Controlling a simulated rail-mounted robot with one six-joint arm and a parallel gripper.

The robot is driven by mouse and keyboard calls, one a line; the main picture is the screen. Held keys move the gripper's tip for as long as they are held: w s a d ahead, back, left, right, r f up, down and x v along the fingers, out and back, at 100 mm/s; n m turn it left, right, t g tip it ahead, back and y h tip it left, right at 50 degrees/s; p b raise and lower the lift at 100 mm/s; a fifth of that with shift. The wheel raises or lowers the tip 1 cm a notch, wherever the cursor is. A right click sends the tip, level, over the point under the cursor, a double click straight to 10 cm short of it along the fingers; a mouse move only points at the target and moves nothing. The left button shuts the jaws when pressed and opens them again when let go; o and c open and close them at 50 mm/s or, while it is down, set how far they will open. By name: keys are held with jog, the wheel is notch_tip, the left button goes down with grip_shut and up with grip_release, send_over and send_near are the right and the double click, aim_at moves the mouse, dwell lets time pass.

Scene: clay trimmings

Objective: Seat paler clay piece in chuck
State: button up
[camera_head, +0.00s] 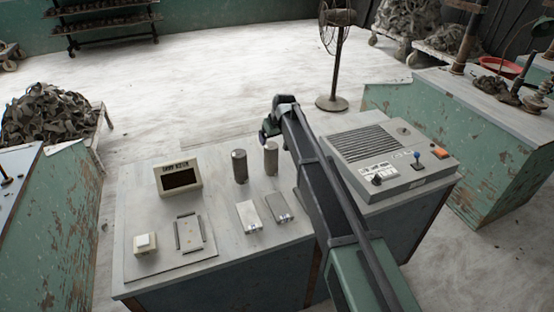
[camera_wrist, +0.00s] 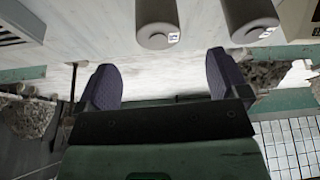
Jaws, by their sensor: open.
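Two upright cylinders stand on the bench: a darker grey one (camera_head: 239,167) and a slightly paler, browner one (camera_head: 271,159). Two flat slabs lie in front of them, a paler one (camera_head: 249,217) and a greyer one (camera_head: 278,208). I cannot tell for certain which pair is the clay. The likely chuck (camera_head: 188,234) is a flat fixture with two dark side bars, empty, at front left. My gripper (camera_head: 269,127) is beyond the cylinders. In the wrist view its fingers (camera_wrist: 163,85) are apart and empty; the paler cylinder (camera_wrist: 155,18) and darker cylinder (camera_wrist: 249,20) show above them.
A display box (camera_head: 179,178) stands at the bench's back left. A small box with a pale button (camera_head: 145,243) sits left of the fixture. A grey console (camera_head: 388,158) with knobs and a lever fills the right side. Bare bench lies between display and slabs.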

aim_at(272, 146)
jog(key=b+x, duration=0.3)
jog(key=x, duration=0.2)
jog(key=shift+f+b, duration=0.2)
jog(key=shift+b, duration=0.2)
jog(key=shift+r, duration=0.15)
jog(key=b+x, duration=0.4)
jog(key=x, duration=0.1)
jog(key=shift+s+d+f+b, duration=0.1)
jog(key=shift+d+f+b, duration=0.15)
jog(key=shift+b, duration=0.15)
jog(key=shift+a+r, duration=0.1)
jog(key=shift+r, duration=0.15)
jog(key=shift+c, duration=0.2)
jog(key=c, duration=1.3)
jog(key=shift+r+p, duration=0.1)
jog(key=shift+p, duration=0.25)
